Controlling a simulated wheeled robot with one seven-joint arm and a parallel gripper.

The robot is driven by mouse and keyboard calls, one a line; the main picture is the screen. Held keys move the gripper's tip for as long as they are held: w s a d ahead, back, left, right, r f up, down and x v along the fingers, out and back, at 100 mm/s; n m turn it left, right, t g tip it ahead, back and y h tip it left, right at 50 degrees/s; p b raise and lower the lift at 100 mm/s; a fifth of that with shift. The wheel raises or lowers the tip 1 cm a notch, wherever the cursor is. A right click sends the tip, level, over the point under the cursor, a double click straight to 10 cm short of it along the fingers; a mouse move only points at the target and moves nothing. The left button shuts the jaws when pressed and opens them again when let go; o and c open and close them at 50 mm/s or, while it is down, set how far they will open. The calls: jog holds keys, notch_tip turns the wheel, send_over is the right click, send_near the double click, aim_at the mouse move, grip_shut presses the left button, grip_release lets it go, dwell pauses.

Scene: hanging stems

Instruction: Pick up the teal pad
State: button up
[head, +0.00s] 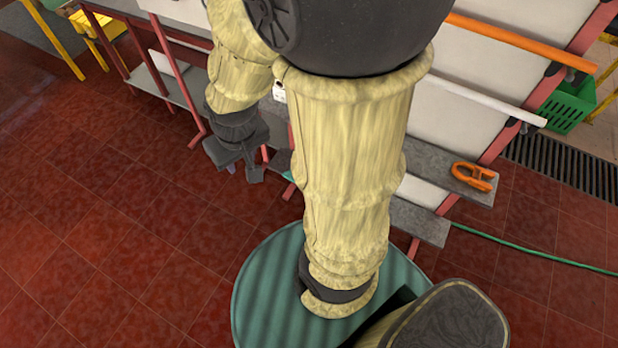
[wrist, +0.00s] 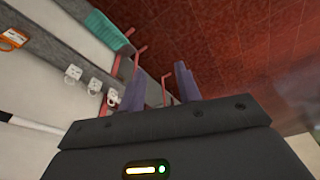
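The teal pad (wrist: 108,32) lies on the grey shelf in the upper left of the wrist view. In the head view only a thin teal sliver (head: 289,188) shows beside my arm, which hides most of that spot. My gripper (head: 242,172) hangs left of my upright arm links, near the shelf's left part. Its two fingers are apart with nothing seen between them; in the wrist view the gripper (wrist: 160,88) points past the shelf edge, with the pad up and left of the fingers.
An orange clamp (head: 474,177) lies on the shelf to the right. Several small white pieces (wrist: 72,74) sit along the shelf in the wrist view. Red posts and rails (head: 172,55) stand close to the gripper. A green crate (head: 566,104) is at right. The red tiled floor (head: 95,225) is open at left.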

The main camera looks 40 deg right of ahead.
jog(key=w+d+f+n+h+b, duration=0.1)
jog(key=w+d+f+b, duration=0.3)
jog(key=f+b, duration=1.3)
jog(key=w+d+f+n+h+b, duration=0.1)
jog(key=w+d+f+h+b, duration=0.3)
jog(key=d+f+b, duration=0.7)
jog(key=w+d+f+n+h+b, duration=0.2)
jog(key=w+d+f+b, duration=0.4)
jog(key=f+b, duration=1.7)
notch_tip(320, 180, down, 13)
jog(key=shift+w+d+f+t+h+b, duration=0.15)
jog(key=shift+d+t+h+b, duration=0.2)
jog(key=shift+d+h, duration=0.35)
jog(key=b+x, duration=0.6)
jog(key=x, duration=0.6)
